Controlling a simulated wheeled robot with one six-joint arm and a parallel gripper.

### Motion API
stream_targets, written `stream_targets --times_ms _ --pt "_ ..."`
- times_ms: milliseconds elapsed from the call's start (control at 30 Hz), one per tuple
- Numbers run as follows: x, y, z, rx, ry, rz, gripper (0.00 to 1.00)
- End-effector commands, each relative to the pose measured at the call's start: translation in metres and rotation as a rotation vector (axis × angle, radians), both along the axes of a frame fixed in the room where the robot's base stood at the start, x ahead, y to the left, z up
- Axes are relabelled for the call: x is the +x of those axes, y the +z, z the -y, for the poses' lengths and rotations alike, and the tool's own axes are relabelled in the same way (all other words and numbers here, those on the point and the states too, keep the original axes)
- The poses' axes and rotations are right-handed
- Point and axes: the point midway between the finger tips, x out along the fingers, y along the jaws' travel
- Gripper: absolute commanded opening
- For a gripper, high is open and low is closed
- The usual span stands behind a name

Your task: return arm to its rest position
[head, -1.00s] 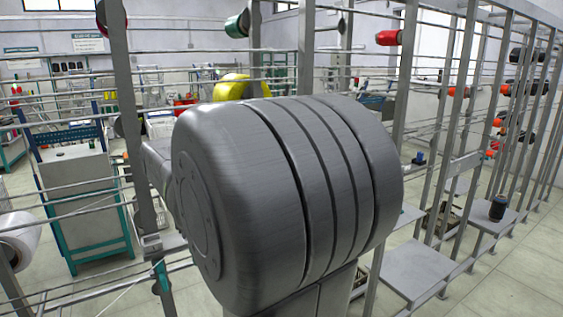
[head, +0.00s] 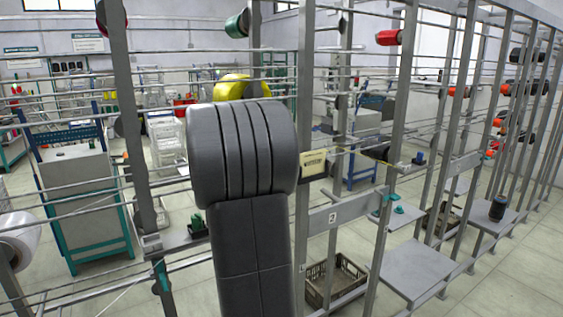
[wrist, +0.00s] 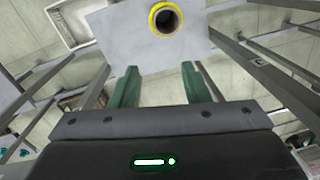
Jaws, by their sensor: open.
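My gripper (wrist: 160,72) shows in the wrist view with its two green fingers spread apart and nothing between them. Beyond the fingertips, a bobbin with a yellow rim and a dark hollow centre (wrist: 166,21) rests on a flat grey plate (wrist: 115,35); it is apart from the fingers. In the head view my own dark grey arm link stands left of centre and hides part of the rack. My gripper does not show in the head view.
The metal rack (head: 305,130) has many bars and posts. It carries a red spool (head: 388,38) and a green spool (head: 237,25). A dark bobbin (head: 497,209) stands on a right-hand platform. A bare platform (head: 418,270) and a crate (head: 345,283) sit low.

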Motion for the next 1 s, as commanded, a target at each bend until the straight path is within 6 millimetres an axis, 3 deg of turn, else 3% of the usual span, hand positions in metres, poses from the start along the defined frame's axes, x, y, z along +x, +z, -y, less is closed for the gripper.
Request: stream_targets --times_ms 200,400,767,1000 --pt "0.010 -0.022 0.009 0.002 -0.044 -0.004 0.42" --pt "0.013 -0.029 0.012 0.003 -0.057 -0.004 0.42" --pt "0.012 -0.028 0.013 0.003 -0.059 -0.003 0.42" --pt "0.002 -0.017 0.027 0.002 -0.086 0.015 0.42"
